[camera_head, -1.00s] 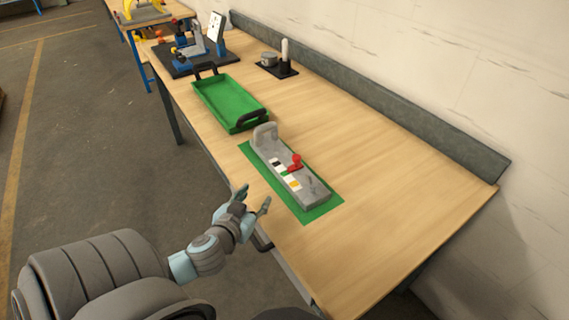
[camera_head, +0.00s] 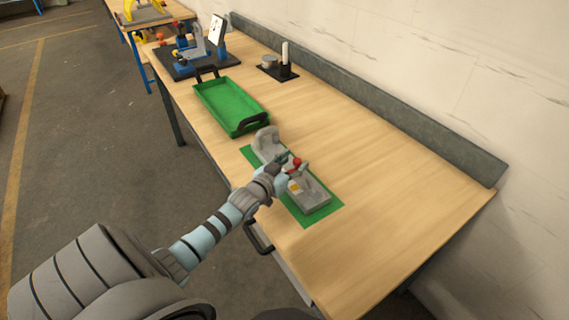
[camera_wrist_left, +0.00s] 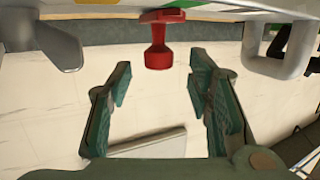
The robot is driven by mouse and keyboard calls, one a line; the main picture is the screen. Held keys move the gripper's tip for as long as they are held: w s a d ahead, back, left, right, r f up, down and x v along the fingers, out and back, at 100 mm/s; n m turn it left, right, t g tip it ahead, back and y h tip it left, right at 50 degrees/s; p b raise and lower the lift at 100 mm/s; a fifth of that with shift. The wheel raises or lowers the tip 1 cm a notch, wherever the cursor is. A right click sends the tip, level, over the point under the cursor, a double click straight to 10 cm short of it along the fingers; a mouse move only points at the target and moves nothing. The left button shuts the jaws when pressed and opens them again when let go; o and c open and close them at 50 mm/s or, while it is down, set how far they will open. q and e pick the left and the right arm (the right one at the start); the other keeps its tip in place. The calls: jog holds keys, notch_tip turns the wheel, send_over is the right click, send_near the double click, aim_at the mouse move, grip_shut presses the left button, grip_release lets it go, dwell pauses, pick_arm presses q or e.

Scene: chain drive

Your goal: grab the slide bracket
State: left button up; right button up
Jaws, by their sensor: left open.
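A long grey fixture (camera_head: 314,197) lies on a green mat (camera_head: 326,214) near the table's front edge. It has an upright grey bracket-like end (camera_head: 267,139) and a red knob (camera_head: 297,162); I cannot tell which part is the slide bracket. My left gripper (camera_head: 290,164) is over the middle of the fixture, right by the knob, and covers part of the fixture. In the left wrist view the fingers (camera_wrist_left: 159,78) are apart and empty. The red knob (camera_wrist_left: 158,45) shows between and beyond the fingertips, with a grey loop (camera_wrist_left: 283,52) to the right. My right gripper is out of view.
A green tray (camera_head: 204,97) with dark handles stands behind the mat. Farther back are a dark board (camera_head: 166,61) with blue and grey parts, and a small black stand (camera_head: 279,72). A grey rail (camera_head: 400,120) runs along the wall side. The table's right part is clear.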

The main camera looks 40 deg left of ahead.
pick_arm(q)
jog(key=shift+w+f, duration=0.45)
jog(key=shift+f, duration=0.1)
jog(key=shift+w+r, duration=0.15)
grip_shut()
jog(key=shift+r, duration=0.15)
